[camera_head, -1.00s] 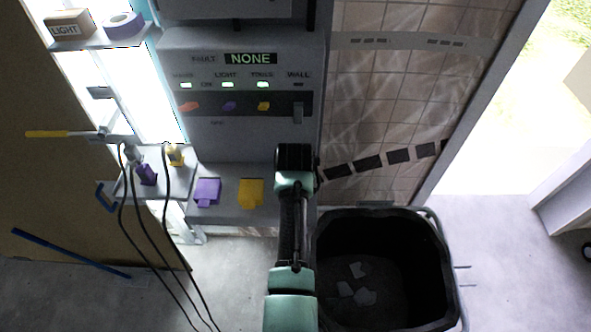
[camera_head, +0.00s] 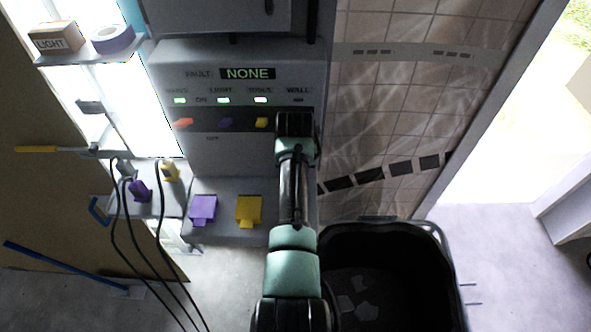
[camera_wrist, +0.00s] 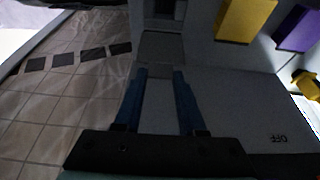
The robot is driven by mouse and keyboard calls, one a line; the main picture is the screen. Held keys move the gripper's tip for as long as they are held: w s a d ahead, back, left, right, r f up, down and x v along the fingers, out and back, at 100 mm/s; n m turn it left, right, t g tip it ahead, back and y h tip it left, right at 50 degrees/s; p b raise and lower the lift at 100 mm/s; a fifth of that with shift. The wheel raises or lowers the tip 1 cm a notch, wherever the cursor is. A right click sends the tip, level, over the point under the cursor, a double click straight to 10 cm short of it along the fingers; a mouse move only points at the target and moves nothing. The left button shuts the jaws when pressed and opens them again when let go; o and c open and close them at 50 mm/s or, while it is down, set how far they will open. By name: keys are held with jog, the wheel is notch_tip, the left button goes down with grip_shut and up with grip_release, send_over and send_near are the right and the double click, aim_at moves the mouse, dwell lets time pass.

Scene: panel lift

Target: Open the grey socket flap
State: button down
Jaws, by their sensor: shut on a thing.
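In the wrist view my gripper (camera_wrist: 160,73) has its two blue fingers close on either side of a narrow grey piece. This looks like the grey socket flap (camera_wrist: 160,47), a plain grey plate running on past the fingertips. Beyond it is a dark recess (camera_wrist: 163,9), so the flap seems lifted off its socket, though how far I cannot tell. In the head view my arm hides the flap, the grey socket and my fingertips. The yellow flap (camera_head: 248,210) and the purple flap (camera_head: 203,208) lie on the ledge to the left of my arm.
The grey panel (camera_head: 230,155) stands behind, its display reading NONE, with several switches. A black bin (camera_head: 455,300) stands right of my arm. Cabled plugs (camera_head: 140,190) sit on a shelf at left. A tiled wall (camera_head: 390,120) is at right.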

jog(key=shift+w+r, duration=0.35)
jog(key=shift+w, duration=0.05)
jog(key=c, duration=0.8)
grip_release()
jog(key=shift+c, duration=0.2)
jog(key=o, duration=0.4)
jog(key=shift+s+f, duration=0.1)
jog(key=shift+f, duration=0.15)
jog(key=shift+c, duration=0.2)
jog(key=shift+r, duration=0.1)
jog(key=b+v, duration=0.1)
jog(key=v, duration=1.1)
jog(key=shift+s+r, duration=0.25)
jog(key=shift+r, duration=0.1)
